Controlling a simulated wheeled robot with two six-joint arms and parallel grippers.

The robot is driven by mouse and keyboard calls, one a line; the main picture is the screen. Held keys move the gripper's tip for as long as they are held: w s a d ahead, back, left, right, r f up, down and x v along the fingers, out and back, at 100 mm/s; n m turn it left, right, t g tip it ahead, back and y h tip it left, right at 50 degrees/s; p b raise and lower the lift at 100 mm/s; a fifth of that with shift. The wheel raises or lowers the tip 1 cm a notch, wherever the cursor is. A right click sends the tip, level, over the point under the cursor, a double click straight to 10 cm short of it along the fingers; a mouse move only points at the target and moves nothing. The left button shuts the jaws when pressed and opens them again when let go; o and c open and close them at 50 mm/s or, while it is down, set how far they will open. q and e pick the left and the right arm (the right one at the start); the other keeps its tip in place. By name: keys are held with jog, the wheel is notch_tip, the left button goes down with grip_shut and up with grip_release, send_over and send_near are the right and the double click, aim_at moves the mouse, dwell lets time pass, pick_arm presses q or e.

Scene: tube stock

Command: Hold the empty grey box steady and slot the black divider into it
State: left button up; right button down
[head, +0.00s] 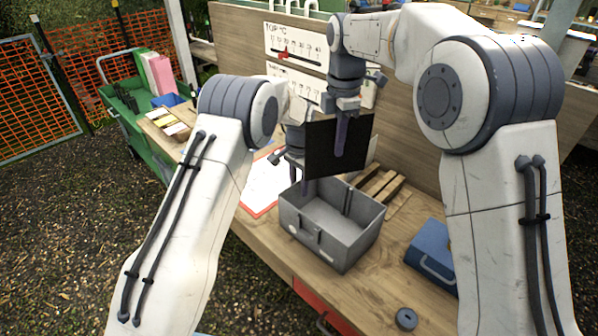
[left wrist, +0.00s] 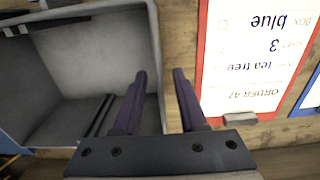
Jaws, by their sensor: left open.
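The open grey box (head: 345,246) stands upright and empty on the wooden bench, with rails on its inner walls. The black divider (head: 320,150) hangs upright above the back of the box, apart from its floor. My right gripper (head: 341,150) is shut on the divider, one finger showing across its front face. My left gripper (head: 305,187) is open at the box's back left wall. In the left wrist view its fingers (left wrist: 163,95) point down on either side of the box's wall (left wrist: 154,45), with gaps showing. The divider is not clearly identifiable there.
A red-edged order sheet (head: 257,188) lies left of the box. A blue box (head: 430,255) and a round grey piece (head: 405,318) are to the right. A small wooden rack (head: 384,190) is behind the grey box. An upright panel (head: 400,150) closes the bench's back.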

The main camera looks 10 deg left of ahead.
aim_at(335, 170)
pick_arm(q)
jog(key=shift+f, duration=1.45)
jog(key=shift+c, duration=0.3)
grip_shut()
pick_arm(e)
notch_tip(335, 170, down, 2)
jog(key=n, duration=0.5)
jog(key=shift+n, duration=0.4)
jog(key=shift+f, duration=2.85)
